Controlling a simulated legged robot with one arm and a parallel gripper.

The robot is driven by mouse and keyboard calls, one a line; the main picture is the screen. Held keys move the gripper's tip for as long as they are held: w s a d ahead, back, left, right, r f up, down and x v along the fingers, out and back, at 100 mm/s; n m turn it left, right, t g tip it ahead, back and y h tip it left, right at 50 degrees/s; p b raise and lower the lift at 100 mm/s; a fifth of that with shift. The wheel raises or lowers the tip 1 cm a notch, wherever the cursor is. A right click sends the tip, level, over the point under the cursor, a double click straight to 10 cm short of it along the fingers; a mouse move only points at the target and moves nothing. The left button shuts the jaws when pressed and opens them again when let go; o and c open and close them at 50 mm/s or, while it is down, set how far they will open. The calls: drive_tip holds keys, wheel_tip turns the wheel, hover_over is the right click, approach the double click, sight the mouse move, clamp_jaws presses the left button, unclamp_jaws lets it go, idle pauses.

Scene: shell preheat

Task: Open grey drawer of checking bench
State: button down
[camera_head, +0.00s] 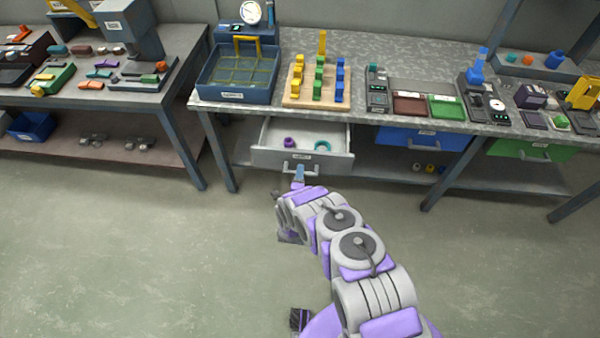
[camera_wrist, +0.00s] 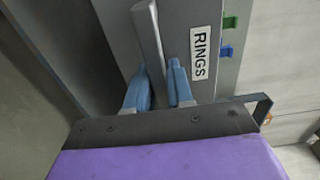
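The grey drawer (camera_head: 300,159) under the bench (camera_head: 350,119) is pulled out, so its inside shows from above. A purple ring (camera_head: 289,143) and a teal ring (camera_head: 322,146) lie in it. In the wrist view the drawer front (camera_wrist: 215,22) carries a "RINGS" label (camera_wrist: 200,53). My gripper (camera_head: 299,174) is at the drawer's handle in the middle of the front. In the wrist view the handle bar (camera_wrist: 148,40) runs between the two blue fingers of my gripper (camera_wrist: 158,75), which look closed around it.
A blue drawer (camera_head: 420,138) and a green drawer (camera_head: 532,150) sit further right under the same bench, both seemingly shut. A wire-mesh tray (camera_head: 237,95) and a peg board (camera_head: 290,100) stand on top. A second bench (camera_head: 180,75) is at left. The floor in front is clear.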

drive_tip(key=c, duration=1.2)
unclamp_jaws()
drive_tip(key=shift+f, duration=0.3)
drive_tip(key=shift+o, duration=0.6)
drive_tip(key=shift+r, duration=0.15)
drive_tip(key=s, duration=1.7)
drive_tip(key=shift+s+a, duration=0.15)
drive_tip(key=shift+a, duration=0.15)
